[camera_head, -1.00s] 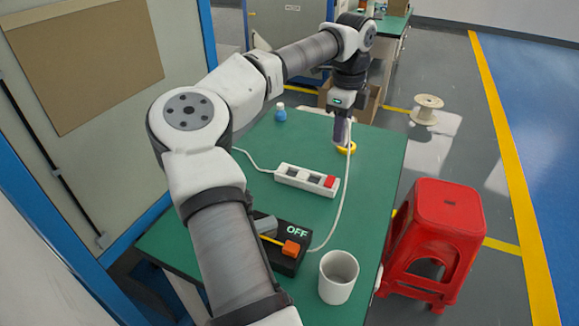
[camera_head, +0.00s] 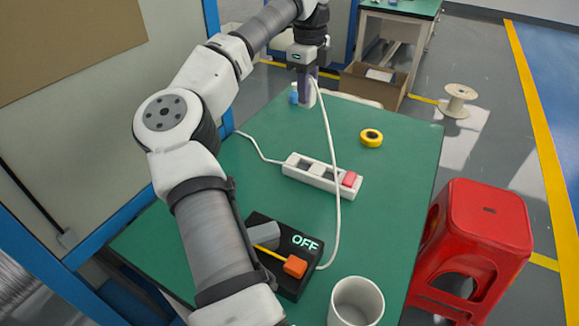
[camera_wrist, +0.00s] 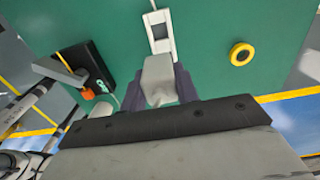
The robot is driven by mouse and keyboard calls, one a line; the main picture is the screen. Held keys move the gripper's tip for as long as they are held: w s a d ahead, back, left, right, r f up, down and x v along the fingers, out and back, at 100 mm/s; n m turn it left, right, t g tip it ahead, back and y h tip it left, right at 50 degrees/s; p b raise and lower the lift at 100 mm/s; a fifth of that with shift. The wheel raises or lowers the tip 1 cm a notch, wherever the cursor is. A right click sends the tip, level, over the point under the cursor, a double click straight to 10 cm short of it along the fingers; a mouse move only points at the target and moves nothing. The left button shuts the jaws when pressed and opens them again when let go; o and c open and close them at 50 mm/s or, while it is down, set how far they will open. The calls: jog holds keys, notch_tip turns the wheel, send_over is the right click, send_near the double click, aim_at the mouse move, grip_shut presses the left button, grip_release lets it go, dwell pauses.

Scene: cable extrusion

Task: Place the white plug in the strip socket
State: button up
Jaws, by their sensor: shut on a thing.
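My gripper (camera_head: 305,97) is over the far end of the green table in the head view, pointing down. It is shut on the white plug (camera_wrist: 159,78), which fills the space between the fingers in the wrist view. A white cable runs from the plug down to the switch box. The white strip socket (camera_head: 313,174) lies on the middle of the table, apart from the plug, with a red switch at its right end. The strip also shows beyond the plug in the wrist view (camera_wrist: 159,33). The plug's pins are hidden.
A yellow tape roll (camera_head: 371,138) lies right of the strip. A black switch box (camera_head: 285,252) reading OFF and a white cup (camera_head: 356,302) are at the near end. A blue bottle (camera_head: 293,94) stands by the gripper. A red stool (camera_head: 478,235) is beside the table.

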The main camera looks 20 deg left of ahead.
jog(key=shift+a+f, duration=0.1)
jog(key=shift+f, duration=0.3)
notch_tip(320, 180, down, 19)
jog(key=p, duration=0.2)
jog(key=shift+f+p, duration=0.1)
jog(key=shift+p, duration=0.2)
jog(key=shift+f, duration=0.1)
jog(key=o, duration=1)
notch_tip(320, 180, up, 12)
jog(key=shift+r+b, duration=0.15)
jog(key=shift+b, duration=0.7)
